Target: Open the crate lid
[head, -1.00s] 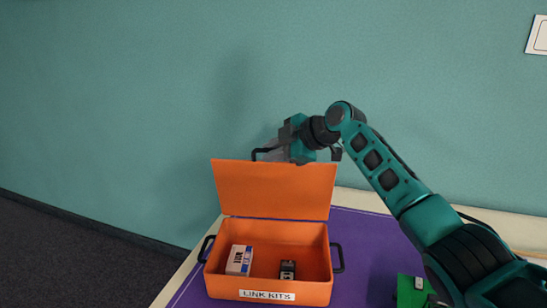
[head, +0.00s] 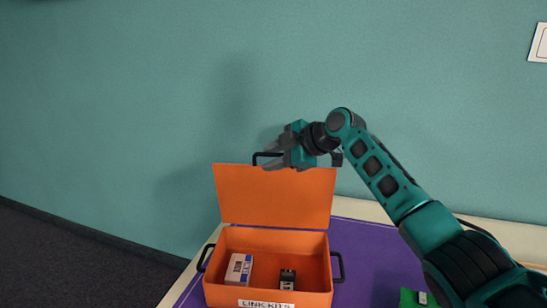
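The orange crate (head: 218,284) stands on the table with its lid (head: 275,195) raised, roughly upright at the back. The crate's inside is in plain view. A dark handle (head: 258,156) shows along the lid's top edge. My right gripper (head: 277,160) is at that top edge, behind or at the handle, with its fingers pointing left. The fingers overlap the handle and the lid edge, so I cannot tell if they are open or shut on it. My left gripper is not in view.
Inside the crate are a white kit box (head: 239,268) and a small dark item (head: 287,278). A purple mat (head: 375,255) covers the table right of the crate. A green object (head: 412,298) lies at the lower right. A teal wall stands behind.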

